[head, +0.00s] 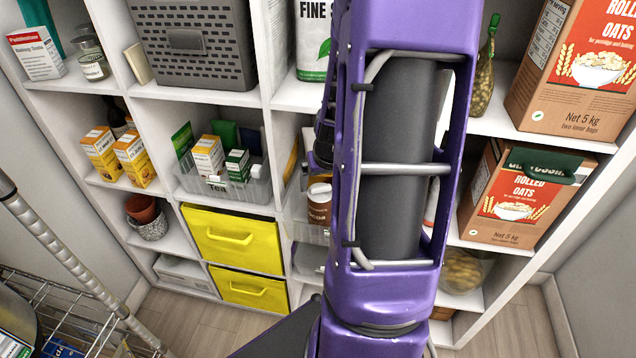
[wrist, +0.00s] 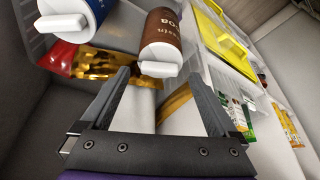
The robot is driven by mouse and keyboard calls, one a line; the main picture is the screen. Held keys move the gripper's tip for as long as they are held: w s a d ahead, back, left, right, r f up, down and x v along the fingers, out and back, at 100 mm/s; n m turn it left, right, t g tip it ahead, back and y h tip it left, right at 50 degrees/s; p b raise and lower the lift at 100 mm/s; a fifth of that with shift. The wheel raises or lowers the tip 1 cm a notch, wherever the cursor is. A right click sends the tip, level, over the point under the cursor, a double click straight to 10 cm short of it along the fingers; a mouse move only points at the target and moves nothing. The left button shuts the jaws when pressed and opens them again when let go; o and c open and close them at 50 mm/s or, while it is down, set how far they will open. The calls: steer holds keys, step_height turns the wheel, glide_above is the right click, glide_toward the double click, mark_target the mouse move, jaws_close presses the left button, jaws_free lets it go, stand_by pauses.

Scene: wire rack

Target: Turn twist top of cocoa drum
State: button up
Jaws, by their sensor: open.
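The cocoa drum (wrist: 169,33) is a brown cylinder with a white twist top (wrist: 158,68) that has a raised grip bar. In the wrist view it lies ahead of my gripper (wrist: 160,85), beyond the fingertips and roughly between them. My gripper is open and empty, and its fingers do not appear to touch the drum. In the head view the drum (head: 319,204) stands on a shelf just left of my purple arm, with its white top (head: 319,188) showing. My arm hides my gripper in the head view.
A blue drum with a white top (wrist: 68,25) is left of the cocoa drum in the wrist view. A red and gold packet (wrist: 105,68) lies close by. A clear bin (head: 225,185) of tea boxes and yellow drawers (head: 232,238) are left of the drum.

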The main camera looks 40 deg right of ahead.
steer(key=shift+b+x, duration=0.3)
steer(key=shift+x, duration=0.55)
steer(key=c, duration=1.4)
steer(key=shift+a, duration=0.1)
steer(key=shift+a+r+m+h+p, duration=0.15)
steer(key=shift+m+h+p, duration=0.15)
steer(key=shift+m+p, duration=0.7)
steer(key=shift+m+g+p, duration=0.3)
steer(key=shift+m+p, duration=0.05)
steer(key=shift+m, duration=0.15)
